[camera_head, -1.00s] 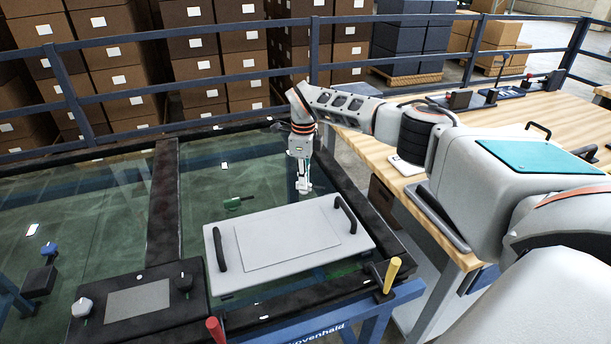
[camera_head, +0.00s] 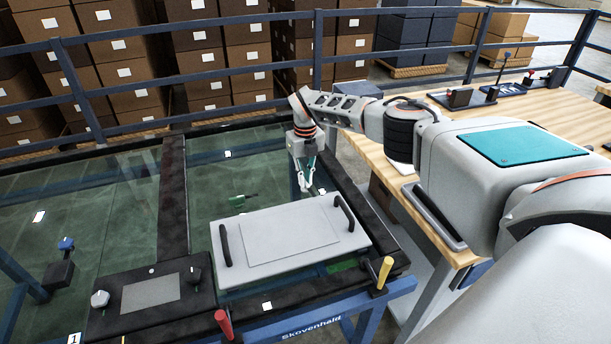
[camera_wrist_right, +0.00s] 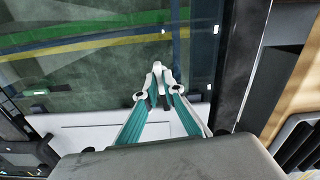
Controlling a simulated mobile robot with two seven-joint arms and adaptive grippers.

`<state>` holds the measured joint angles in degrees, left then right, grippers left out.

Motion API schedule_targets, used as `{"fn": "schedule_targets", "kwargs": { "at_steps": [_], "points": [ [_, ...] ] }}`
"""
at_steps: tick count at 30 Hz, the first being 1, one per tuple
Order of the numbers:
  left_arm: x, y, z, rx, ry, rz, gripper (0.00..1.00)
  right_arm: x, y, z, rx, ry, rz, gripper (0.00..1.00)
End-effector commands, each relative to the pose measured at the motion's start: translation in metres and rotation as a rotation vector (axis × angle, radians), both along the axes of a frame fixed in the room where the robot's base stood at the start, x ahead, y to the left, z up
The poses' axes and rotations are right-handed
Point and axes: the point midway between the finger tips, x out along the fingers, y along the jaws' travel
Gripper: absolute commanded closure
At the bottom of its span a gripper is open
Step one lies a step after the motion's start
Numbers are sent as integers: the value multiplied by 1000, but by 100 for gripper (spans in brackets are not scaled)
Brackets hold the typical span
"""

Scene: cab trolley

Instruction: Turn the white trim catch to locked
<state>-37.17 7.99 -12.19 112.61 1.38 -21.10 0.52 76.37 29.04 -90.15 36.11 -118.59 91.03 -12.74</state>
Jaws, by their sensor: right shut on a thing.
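My right gripper (camera_head: 308,188) is just beyond the far edge of the grey-white panel (camera_head: 330,262) with two black handles. In the right wrist view its teal fingers converge (camera_wrist_right: 158,88) and are shut on a small white piece (camera_wrist_right: 157,69), which I take to be the white trim catch. The fingers hide most of it, so its exact angle cannot be read. My left gripper is not in view.
A black control box (camera_head: 150,297) with a white knob (camera_head: 101,299) and a dark knob stands at the front left. Red (camera_head: 223,322) and yellow (camera_head: 384,270) handles stand at the front edge. A wooden bench (camera_head: 540,125) is at the right.

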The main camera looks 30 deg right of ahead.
Motion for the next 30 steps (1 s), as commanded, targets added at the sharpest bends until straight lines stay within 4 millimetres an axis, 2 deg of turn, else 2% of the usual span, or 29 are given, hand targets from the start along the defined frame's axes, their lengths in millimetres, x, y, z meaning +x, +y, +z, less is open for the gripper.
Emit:
{"fn": "schedule_targets", "kwargs": {
  "at_steps": [9, 25, 26, 27, 30],
  "points": [
    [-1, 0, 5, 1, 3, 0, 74, 0, 0, 0, 0, 0, -112, 100],
    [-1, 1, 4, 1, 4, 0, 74, 0, 0, 0, 0, 0, -132, 100],
    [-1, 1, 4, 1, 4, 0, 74, 0, 0, 0, 0, 0, -132, 84],
    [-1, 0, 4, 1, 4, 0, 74, 0, 0, 0, 0, 0, -132, 75],
    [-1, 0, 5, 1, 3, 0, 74, 0, 0, 0, 0, 0, -131, 75]
  ]
}}
